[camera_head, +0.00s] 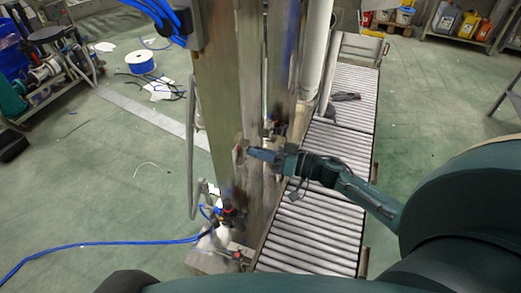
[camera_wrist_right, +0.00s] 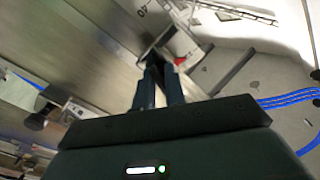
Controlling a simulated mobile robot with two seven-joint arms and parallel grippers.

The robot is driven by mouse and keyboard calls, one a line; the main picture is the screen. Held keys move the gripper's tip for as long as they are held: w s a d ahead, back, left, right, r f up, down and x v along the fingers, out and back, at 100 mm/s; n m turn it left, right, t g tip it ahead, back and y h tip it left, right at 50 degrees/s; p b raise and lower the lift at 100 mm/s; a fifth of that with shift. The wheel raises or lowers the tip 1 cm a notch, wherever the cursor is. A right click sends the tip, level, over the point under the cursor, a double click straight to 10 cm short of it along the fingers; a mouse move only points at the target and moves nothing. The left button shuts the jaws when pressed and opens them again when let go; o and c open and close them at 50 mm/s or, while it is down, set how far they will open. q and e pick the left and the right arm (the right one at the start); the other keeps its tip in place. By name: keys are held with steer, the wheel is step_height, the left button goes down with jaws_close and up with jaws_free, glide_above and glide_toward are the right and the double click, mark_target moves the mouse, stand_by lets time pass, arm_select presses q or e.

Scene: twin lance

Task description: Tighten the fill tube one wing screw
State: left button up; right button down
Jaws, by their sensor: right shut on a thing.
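My right gripper (camera_head: 252,153) reaches in from the right to the front of the tall metal machine column (camera_head: 228,95). In the right wrist view its two dark fingers (camera_wrist_right: 159,72) are close together at a small metal bracket (camera_wrist_right: 180,46). They are shut on a small part there, taken to be the wing screw; it is mostly hidden between the fingertips, so its turn angle cannot be told. A small red part (camera_wrist_right: 180,61) shows just right of the fingertips. The fill tube cannot be made out clearly. My left gripper is not in view.
A roller conveyor (camera_head: 312,225) runs behind and below my right arm, with a dark item (camera_head: 346,96) on it. A blue hose (camera_head: 110,246) crosses the floor at left. A blue-wrapped spool (camera_head: 141,62) stands there. Open green floor lies at left.

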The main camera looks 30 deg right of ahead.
steer(key=shift+r+m+p, duration=0.4)
steer(key=shift+p, duration=0.25)
steer(key=m+p, duration=0.2)
steer(key=shift+m, duration=0.4)
steer(key=shift+f+m, duration=0.2)
steer(key=shift+m, duration=0.1)
steer(key=shift+a, duration=0.1)
steer(key=m, duration=0.3)
steer(key=shift+m, duration=0.7)
steer(key=m, duration=0.4)
steer(key=shift+m, duration=0.3)
steer(key=c, duration=1.6)
jaws_free()
steer(key=shift+w, duration=0.1)
